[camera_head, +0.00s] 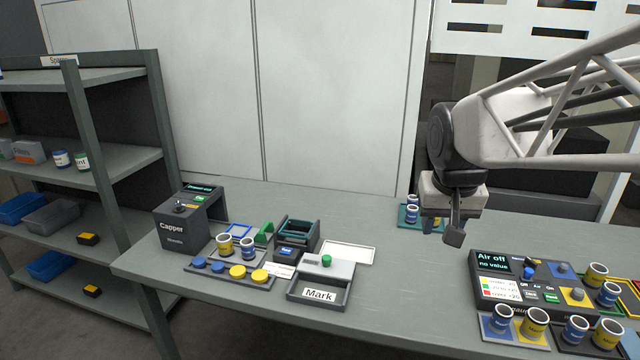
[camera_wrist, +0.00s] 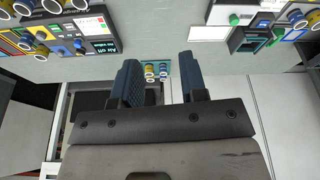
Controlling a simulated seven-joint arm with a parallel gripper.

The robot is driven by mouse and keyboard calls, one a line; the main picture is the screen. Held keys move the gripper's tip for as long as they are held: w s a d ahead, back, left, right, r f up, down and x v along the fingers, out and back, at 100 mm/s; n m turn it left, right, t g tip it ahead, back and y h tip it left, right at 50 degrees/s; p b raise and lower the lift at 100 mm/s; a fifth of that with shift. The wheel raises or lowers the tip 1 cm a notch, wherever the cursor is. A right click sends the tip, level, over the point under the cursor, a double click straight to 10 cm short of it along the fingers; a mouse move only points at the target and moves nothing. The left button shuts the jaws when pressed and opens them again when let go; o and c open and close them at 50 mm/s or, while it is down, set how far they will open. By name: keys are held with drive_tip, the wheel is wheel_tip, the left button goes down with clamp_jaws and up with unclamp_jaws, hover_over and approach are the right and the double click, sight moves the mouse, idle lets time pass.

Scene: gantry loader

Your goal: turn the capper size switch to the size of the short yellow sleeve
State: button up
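The grey capper (camera_head: 183,222) stands at the left end of the bench, with a small lit display and a knob-like size switch (camera_head: 180,205) on its upper face. The switch's setting is too small to read. A yellow sleeve (camera_head: 225,245) stands in front of the capper beside a blue one (camera_head: 248,249). More yellow sleeves stand at the right, one on the front rack (camera_head: 535,323); I cannot tell which is the short one. My gripper (camera_head: 441,228) is over the back right of the bench, far from the capper. Its fingers (camera_wrist: 162,80) are apart and empty.
A rack of sleeves (camera_head: 409,224) stands at the back near my gripper. The Air panel (camera_head: 492,262) is at the right. A Mark tray (camera_head: 320,296) and a green-button block (camera_head: 341,271) lie between. Caps (camera_head: 238,272) lie before the capper. Shelves (camera_head: 125,165) stand left.

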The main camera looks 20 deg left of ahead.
drive_tip(key=w+a+r+n, duration=0.2)
drive_tip(key=w+a, duration=1)
drive_tip(key=a, duration=0.4)
drive_tip(key=n+y, duration=0.2)
drive_tip(key=n, duration=0.1)
approach(178, 204)
drive_tip(key=shift+a+f, duration=0.1)
drive_tip(key=shift+f, duration=0.45)
drive_tip(key=shift+f, duration=0.1)
drive_tip(key=shift+x, duration=3.8)
drive_tip(key=shift+w, duration=0.2)
clamp_jaws()
